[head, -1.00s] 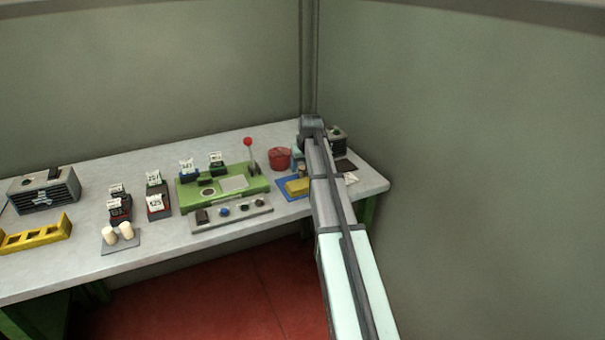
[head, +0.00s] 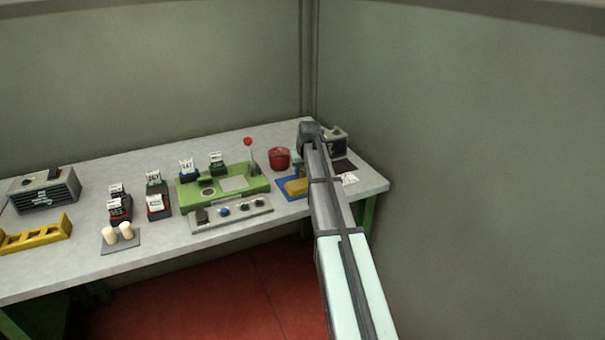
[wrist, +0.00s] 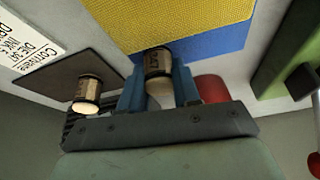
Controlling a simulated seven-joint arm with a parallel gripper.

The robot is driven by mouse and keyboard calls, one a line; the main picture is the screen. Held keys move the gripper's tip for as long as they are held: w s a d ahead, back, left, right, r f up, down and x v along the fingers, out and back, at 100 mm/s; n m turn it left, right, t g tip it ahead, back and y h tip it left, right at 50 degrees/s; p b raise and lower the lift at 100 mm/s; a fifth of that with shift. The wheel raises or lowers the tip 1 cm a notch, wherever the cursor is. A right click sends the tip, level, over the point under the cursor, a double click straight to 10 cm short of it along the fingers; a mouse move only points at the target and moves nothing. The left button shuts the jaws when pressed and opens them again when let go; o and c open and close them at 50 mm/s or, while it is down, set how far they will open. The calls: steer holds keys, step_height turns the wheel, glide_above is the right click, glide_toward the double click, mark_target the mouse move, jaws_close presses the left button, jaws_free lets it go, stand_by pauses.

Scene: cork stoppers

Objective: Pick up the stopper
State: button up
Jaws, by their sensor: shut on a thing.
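My gripper (wrist: 157,84) has two blue fingers, closed on the sides of a stopper (wrist: 158,62) in the wrist view. The stopper is a short cylinder with a dark, printed band and a pale cream end. It shows in front of the blue mat (wrist: 215,52); I cannot tell whether it touches anything below. A second, similar stopper (wrist: 88,91) is on a dark mat (wrist: 62,76) beside the fingers. In the head view my forearm and wrist cover most of the gripper and the held stopper.
A yellow block (head: 296,187) lies on the blue mat, close to the gripper. A red pot (head: 279,158) stands left of it. A green device (head: 220,190) with a red-knobbed lever is further left. Two pale cylinders (head: 117,234) stand on a grey pad.

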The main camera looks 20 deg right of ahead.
steer(key=shift+c, duration=0.5)
steer(key=shift+r, duration=0.15)
step_height(320, 180, up, 9)
steer(key=s+d+m, duration=0.2)
steer(key=d, duration=1.2)
steer(key=n, duration=0.2)
glide_above(342, 163)
steer(key=s, duration=0.2)
steer(key=shift+w+f, duration=0.2)
steer(key=shift+f, duration=4.3)
steer(key=shift+f, duration=0.1)
